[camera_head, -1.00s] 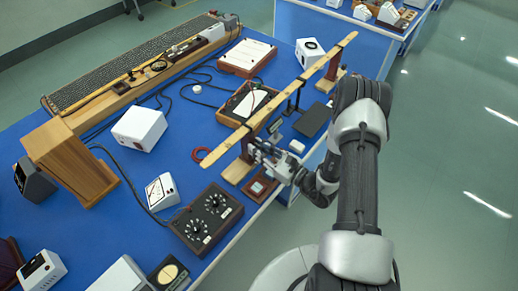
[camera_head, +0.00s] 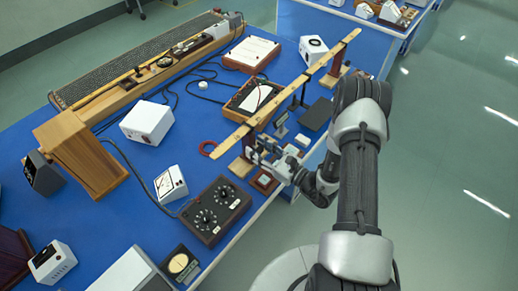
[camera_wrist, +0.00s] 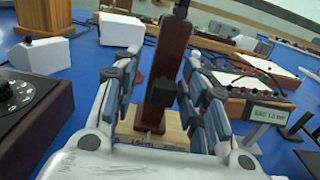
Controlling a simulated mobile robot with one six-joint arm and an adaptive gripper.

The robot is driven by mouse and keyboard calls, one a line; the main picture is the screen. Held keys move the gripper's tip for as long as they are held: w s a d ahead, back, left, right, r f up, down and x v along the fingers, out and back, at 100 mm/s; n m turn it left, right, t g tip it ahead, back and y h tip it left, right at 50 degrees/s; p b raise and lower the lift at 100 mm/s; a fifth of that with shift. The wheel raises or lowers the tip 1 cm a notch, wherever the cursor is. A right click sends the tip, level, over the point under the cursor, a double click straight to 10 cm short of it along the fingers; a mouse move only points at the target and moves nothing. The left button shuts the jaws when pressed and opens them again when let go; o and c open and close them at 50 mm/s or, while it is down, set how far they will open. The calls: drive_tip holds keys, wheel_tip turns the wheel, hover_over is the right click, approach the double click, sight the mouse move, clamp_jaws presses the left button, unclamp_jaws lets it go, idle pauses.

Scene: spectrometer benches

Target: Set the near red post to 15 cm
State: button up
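The near red post (camera_head: 249,147) stands upright on a pale wooden base (camera_head: 240,167), under the near end of a long wooden rule (camera_head: 270,108). In the wrist view the dark red post (camera_wrist: 172,60) rises between my fingers, with a small black knob (camera_wrist: 162,93) on its near face. My gripper (camera_head: 262,149) is at the post from the front edge side of the bench. In the wrist view my gripper (camera_wrist: 160,80) is open, one finger on each side, with gaps to the post. The post's height scale is not readable.
A black two-dial box (camera_head: 215,208) and a white meter (camera_head: 170,184) stand left of the post. A small red-brown box (camera_head: 265,181) is close below my gripper. A sign plate (camera_wrist: 270,114) stands right of it.

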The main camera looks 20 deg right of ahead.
drive_tip(key=v, duration=1.2)
drive_tip(key=d+p+v, duration=0.1)
drive_tip(key=p+v, duration=0.3)
drive_tip(key=v, duration=0.1)
drive_tip(key=b+x, duration=0.2)
drive_tip(key=x, duration=1.5)
drive_tip(key=shift+w+a, duration=0.2)
drive_tip(key=shift+a, duration=0.1)
drive_tip(key=shift+c, duration=0.4)
clamp_jaws()
